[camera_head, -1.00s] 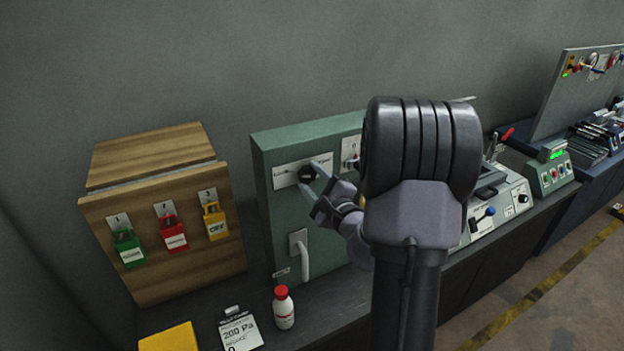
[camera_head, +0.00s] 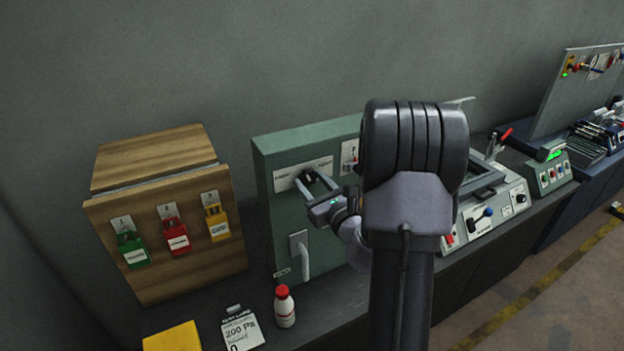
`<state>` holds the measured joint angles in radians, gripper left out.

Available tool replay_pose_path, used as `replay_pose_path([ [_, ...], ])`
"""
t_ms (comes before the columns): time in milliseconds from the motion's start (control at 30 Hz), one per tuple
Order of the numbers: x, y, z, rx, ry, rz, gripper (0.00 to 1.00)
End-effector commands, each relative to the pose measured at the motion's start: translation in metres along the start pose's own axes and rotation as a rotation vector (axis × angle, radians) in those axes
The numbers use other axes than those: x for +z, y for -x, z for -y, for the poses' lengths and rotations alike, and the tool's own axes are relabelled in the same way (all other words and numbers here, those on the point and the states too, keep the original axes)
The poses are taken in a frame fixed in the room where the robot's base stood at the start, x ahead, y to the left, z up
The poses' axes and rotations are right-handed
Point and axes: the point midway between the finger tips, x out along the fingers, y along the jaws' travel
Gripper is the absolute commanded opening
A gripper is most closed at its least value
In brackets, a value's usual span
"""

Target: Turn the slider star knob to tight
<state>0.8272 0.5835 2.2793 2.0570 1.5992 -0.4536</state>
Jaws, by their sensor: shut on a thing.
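The black star knob (camera_head: 306,178) sits on a white labelled strip (camera_head: 286,181) near the top of the green panel (camera_head: 275,146). My gripper (camera_head: 309,180) is at the panel face, its two fingers on either side of the knob and shut on it. The fingers cover part of the knob, and the label is too small to read, so its setting cannot be told. My arm hides the right part of the panel.
Below the knob is a pale lever handle (camera_head: 305,262). A wooden box (camera_head: 170,250) with green, red and yellow padlocks stands left. Grey machines (camera_head: 490,215) stand right.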

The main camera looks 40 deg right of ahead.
Motion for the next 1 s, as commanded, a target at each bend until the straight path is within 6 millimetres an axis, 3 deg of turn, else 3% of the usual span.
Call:
replay_pose_path([
  [1000,0.0038,0.0,-0.0006,0.0,-0.964,0.0,0.05],
])
